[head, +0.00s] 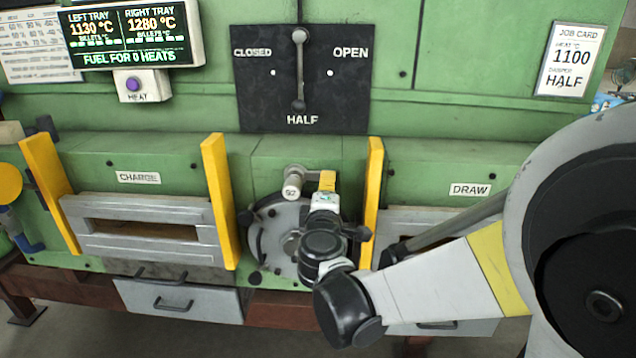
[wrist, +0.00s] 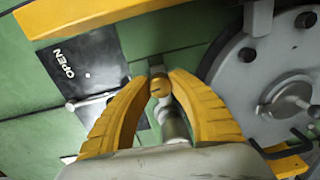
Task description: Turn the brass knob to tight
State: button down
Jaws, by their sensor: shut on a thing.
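The brass knob (wrist: 160,88) is a small round piece between my yellow fingertips in the wrist view. My gripper (wrist: 164,80) is shut on it, one curved finger on each side. A pale metal cylinder (wrist: 173,125) shows between the fingers. In the head view my gripper (head: 327,181) is at the green furnace front, just above and right of the round grey door (head: 273,235). There my gripper and arm hide the knob, and its setting cannot be read.
A black damper plate (head: 260,105) has its lever (head: 299,75) pointing down to HALF. Yellow posts (head: 218,200) (head: 374,200) stand on both sides. A job card (head: 571,60) reads 1100 and HALF.

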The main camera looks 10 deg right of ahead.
jog(key=shift+m, duration=0.5)
jog(key=c, duration=1.2)
grip_release()
jog(key=shift+o, duration=0.2)
jog(key=shift+s, duration=0.1)
jog(key=v, duration=1.2)
